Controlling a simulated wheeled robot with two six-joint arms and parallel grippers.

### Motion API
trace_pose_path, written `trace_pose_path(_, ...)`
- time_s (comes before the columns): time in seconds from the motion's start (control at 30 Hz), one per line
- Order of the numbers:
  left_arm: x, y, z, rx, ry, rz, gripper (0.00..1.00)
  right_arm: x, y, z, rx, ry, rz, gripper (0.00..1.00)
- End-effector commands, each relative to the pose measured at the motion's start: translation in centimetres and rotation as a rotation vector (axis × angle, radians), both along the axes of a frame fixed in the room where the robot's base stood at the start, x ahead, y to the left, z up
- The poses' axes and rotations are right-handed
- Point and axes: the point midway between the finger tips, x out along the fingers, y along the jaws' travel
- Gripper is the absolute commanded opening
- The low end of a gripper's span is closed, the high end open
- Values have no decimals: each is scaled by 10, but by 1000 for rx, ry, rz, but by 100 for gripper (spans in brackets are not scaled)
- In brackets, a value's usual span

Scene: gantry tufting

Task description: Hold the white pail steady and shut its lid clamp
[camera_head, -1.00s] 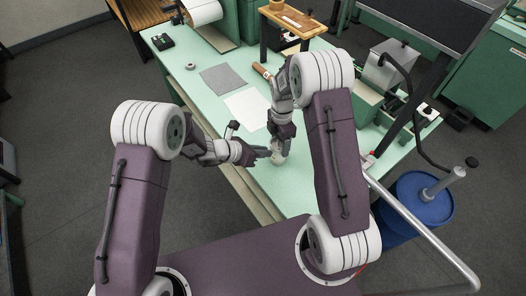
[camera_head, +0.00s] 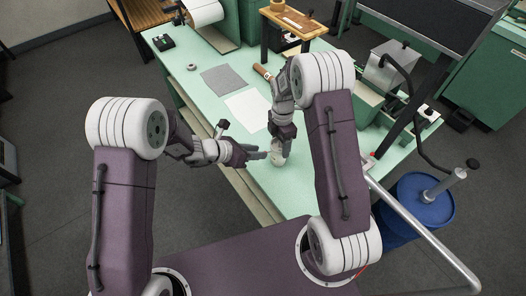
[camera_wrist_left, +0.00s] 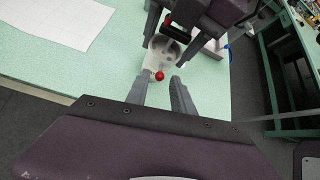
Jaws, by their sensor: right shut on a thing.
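The white pail (camera_head: 277,156) stands on the pale green table near its front edge. In the left wrist view the pail (camera_wrist_left: 155,62) shows a round grey-white top and a red ball knob (camera_wrist_left: 160,76) on its near side. My right gripper (camera_head: 281,143) comes down from above with its fingers on either side of the pail, shut on it, and partly hides it. A dark bar (camera_wrist_left: 175,33) lies between those fingers. My left gripper (camera_head: 260,155) is to the left of the pail, open and empty; in its wrist view the knob appears between its fingertips. I cannot tell whether the clamp is closed.
A white sheet (camera_head: 247,109) and a grey sheet (camera_head: 222,78) lie flat behind the grippers. A brown roll (camera_head: 262,71) and a wooden stand (camera_head: 291,24) are farther back. A blue drum (camera_head: 420,200) stands on the floor at right.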

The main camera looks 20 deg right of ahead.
Motion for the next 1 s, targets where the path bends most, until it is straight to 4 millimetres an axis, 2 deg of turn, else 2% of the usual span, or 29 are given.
trace_pose_path(0.1, -4, 25, 22, -1, -5, 4, 29, 0, 0, 0, 0, -1, 0, 0)
trace_pose_path(0.3, -12, 53, 45, -2, -3, 3, 29, 0, 0, 0, 0, -1, 0, 0)
trace_pose_path(0.47, -15, 61, 50, 0, 1, 1, 29, 0, 0, 0, 0, -1, 0, 0)
trace_pose_path(0.77, -16, 61, 50, 0, 0, 0, 29, 0, 0, 0, 0, -1, 0, 0)
trace_pose_path(0.8, -16, 61, 50, 0, 0, 0, 29, 0, 0, 0, 0, -1, 0, 68)
trace_pose_path(0.87, -15, 61, 50, 0, 0, 0, 29, 0, 0, 0, 0, -1, 0, 84)
trace_pose_path(0.9, -15, 60, 50, 0, 0, 0, 29, 0, 0, 0, 0, -1, 0, 87)
trace_pose_path(1.0, -15, 60, 50, 0, 0, 0, 29, 0, 0, 0, 0, -1, 0, 87)
